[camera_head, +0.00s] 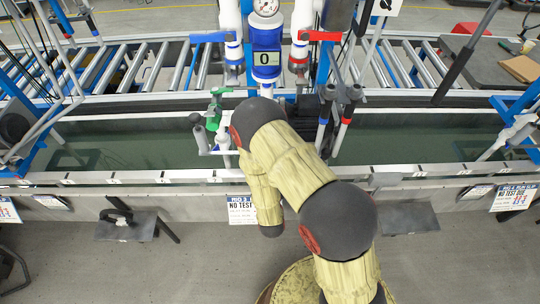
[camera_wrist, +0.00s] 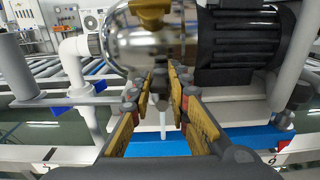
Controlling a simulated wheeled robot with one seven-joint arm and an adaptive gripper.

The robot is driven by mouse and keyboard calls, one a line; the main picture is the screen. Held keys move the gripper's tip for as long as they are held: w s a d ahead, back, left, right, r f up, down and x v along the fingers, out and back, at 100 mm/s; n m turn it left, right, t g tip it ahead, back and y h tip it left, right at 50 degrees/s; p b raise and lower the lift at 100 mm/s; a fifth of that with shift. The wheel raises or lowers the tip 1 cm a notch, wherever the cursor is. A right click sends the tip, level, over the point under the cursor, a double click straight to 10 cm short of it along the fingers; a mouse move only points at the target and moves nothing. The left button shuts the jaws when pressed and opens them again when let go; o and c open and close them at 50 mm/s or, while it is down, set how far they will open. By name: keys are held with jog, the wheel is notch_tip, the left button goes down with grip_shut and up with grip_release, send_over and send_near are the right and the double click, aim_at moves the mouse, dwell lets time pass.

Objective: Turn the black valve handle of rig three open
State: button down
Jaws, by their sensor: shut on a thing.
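My gripper (camera_wrist: 163,84) shows in the wrist view with its yellow-padded fingers reaching forward under a shiny steel pump body (camera_wrist: 145,42). The fingers are closed on a small dark part (camera_wrist: 186,84) just below the pump. The pads hide most of it, so I cannot tell for sure that it is the black valve handle. In the head view my arm covers the gripper and the front of the middle rig. That rig has a blue display reading 0 (camera_head: 266,59), a blue handle (camera_head: 211,37), a red handle (camera_head: 319,36) and a green handle (camera_head: 220,92).
A black ribbed motor (camera_wrist: 238,45) sits right of the pump, and a white pipe elbow (camera_wrist: 80,48) left. A water trough (camera_head: 420,140) runs across the head view, with a roller conveyor (camera_head: 150,65) behind. A "NO TEST" sign (camera_head: 241,209) hangs on its front.

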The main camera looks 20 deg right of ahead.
jog(key=shift+d+r, duration=0.1)
jog(key=c, duration=1.7)
grip_release()
jog(key=v, duration=1.2)
jog(key=shift+w, duration=0.1)
